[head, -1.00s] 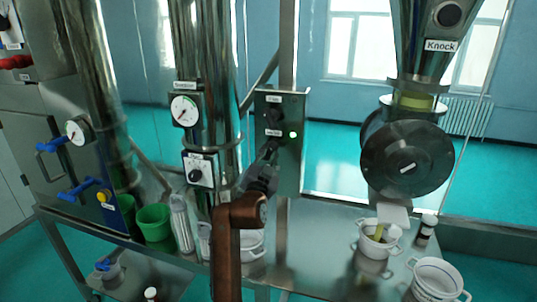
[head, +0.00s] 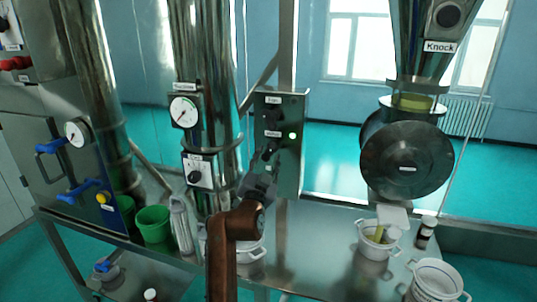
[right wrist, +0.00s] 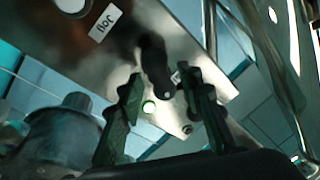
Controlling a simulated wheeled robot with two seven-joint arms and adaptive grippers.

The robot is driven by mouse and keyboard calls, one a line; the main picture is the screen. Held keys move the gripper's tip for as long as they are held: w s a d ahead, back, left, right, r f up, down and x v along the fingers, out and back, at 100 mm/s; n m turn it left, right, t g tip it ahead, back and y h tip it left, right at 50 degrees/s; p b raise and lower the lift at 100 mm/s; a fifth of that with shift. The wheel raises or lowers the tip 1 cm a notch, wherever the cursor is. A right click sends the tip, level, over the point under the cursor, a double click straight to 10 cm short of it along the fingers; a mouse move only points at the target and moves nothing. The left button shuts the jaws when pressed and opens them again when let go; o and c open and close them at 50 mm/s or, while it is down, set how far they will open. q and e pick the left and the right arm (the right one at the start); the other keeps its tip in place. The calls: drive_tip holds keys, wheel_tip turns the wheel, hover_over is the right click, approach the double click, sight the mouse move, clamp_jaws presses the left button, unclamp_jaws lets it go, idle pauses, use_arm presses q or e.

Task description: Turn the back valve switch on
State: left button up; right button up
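A steel control panel (head: 291,165) stands in the middle of the head view with an upper black knob (head: 272,116), a lower black knob (head: 271,143) and a lit round lamp (head: 293,136). The small labels are too blurred to tell which is the back valve switch. My right gripper (head: 266,160) is just below the lower knob. In the right wrist view, a black knob (right wrist: 152,58) shows between and just beyond the two fingertips of my right gripper (right wrist: 160,78). The fingers are apart; contact with the knob cannot be told. My left gripper is out of view.
A gauge (head: 184,111) and a dial box (head: 198,171) are on the steel column to the left. A dark disc (head: 407,185) is at the right. White pots (head: 376,250), a green cup (head: 153,222) and bottles stand on the metal table (head: 310,255) below.

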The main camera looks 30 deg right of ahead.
drive_tip(key=v, duration=0.4)
drive_tip(key=shift+s+a, duration=0.25)
drive_tip(key=shift+s, duration=0.05)
